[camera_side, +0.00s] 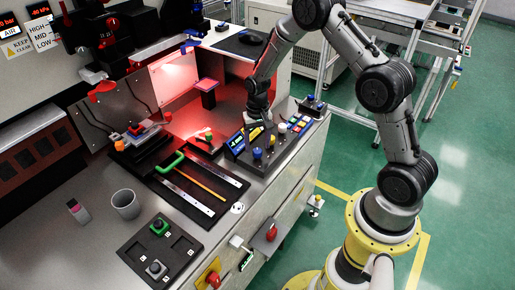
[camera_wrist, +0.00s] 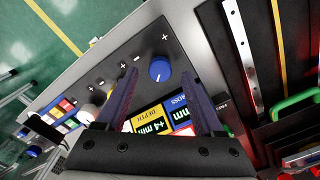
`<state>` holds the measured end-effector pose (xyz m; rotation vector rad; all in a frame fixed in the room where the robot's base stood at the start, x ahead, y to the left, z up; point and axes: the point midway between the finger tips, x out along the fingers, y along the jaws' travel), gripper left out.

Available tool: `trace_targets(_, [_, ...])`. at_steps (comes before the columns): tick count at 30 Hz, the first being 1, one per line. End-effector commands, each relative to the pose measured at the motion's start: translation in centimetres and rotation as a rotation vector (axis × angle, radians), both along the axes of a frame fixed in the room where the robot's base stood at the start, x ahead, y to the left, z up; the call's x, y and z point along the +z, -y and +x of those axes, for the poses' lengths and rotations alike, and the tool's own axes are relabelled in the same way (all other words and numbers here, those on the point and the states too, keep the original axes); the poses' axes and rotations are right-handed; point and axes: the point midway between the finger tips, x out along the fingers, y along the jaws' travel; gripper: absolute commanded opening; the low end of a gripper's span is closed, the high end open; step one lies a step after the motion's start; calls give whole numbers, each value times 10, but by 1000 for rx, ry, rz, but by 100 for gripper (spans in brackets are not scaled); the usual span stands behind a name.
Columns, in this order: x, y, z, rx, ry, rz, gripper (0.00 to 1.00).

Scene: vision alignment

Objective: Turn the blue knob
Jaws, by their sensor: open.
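The blue knob (camera_wrist: 160,69) stands on the dark control panel (camera_wrist: 190,62), between plus and minus marks. In the side view the blue knob (camera_side: 257,153) is at the panel's front, below the display. My gripper (camera_wrist: 158,78) is open, its two fingertips apart on either side of the knob in the wrist view. In the side view my gripper (camera_side: 258,117) is over the back of the panel, by the display, apart from the knob. The fingers' height above the panel is hard to tell.
A lit display (camera_wrist: 160,122) lies beneath the fingers. A white knob (camera_side: 284,128) and coloured buttons (camera_side: 299,122) share the panel. A black tray with a green handle (camera_side: 170,162) and metal rails lies left of it. A cup (camera_side: 126,205) stands farther left.

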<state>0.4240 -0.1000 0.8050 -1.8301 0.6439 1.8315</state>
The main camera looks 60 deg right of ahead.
Motion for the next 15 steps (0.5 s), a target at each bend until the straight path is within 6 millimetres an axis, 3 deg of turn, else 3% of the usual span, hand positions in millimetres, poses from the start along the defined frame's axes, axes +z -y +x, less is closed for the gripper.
trace_targets(6, [-21,0,0,0,-1,0,69])
trace_targets(15, [-24,0,0,0,1,-1,69])
